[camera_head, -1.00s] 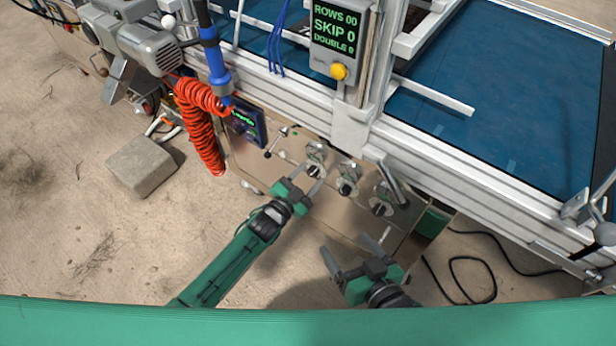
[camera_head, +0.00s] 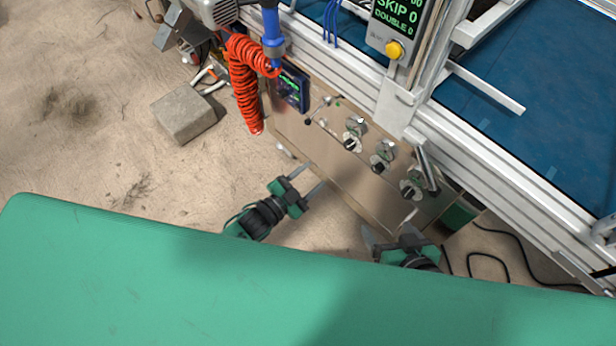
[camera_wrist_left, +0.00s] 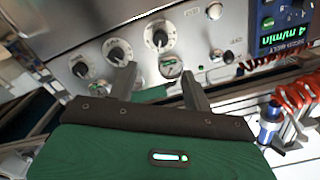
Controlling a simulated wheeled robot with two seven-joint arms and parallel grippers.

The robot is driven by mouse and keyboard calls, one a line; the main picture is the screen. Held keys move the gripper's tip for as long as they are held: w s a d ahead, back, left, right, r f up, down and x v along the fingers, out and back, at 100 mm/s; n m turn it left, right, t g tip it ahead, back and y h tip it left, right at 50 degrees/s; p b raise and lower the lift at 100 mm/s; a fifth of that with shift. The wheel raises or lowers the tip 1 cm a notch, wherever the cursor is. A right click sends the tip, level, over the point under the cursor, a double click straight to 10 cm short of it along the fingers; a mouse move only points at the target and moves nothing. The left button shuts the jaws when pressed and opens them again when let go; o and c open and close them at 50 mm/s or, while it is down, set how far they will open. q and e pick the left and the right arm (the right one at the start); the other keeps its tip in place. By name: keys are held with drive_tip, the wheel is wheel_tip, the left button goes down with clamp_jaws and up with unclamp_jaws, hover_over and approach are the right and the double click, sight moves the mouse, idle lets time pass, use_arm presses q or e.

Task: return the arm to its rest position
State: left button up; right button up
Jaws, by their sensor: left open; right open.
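My left gripper (camera_head: 307,191) is open and empty in the head view, over the bare floor and apart from the control panel (camera_head: 332,160). In the left wrist view its two fingers (camera_wrist_left: 158,92) stand apart, with panel knobs and a small gauge beyond them. My right gripper (camera_head: 388,232) is open and empty near the lower right of the panel. My green body covers the bottom of the head view and hides most of both arms.
The panel carries several knobs (camera_head: 354,138) and a lit display (camera_head: 291,88). A coiled red hose (camera_head: 243,85) hangs at its left. A grey block (camera_head: 184,115) lies on the floor. A black cable (camera_head: 490,258) lies at the right. The floor at left is open.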

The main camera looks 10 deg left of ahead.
use_arm(q)
drive_tip(key=shift+s+a, duration=0.2)
drive_tip(key=shift+s, duration=0.05)
idle(0.4)
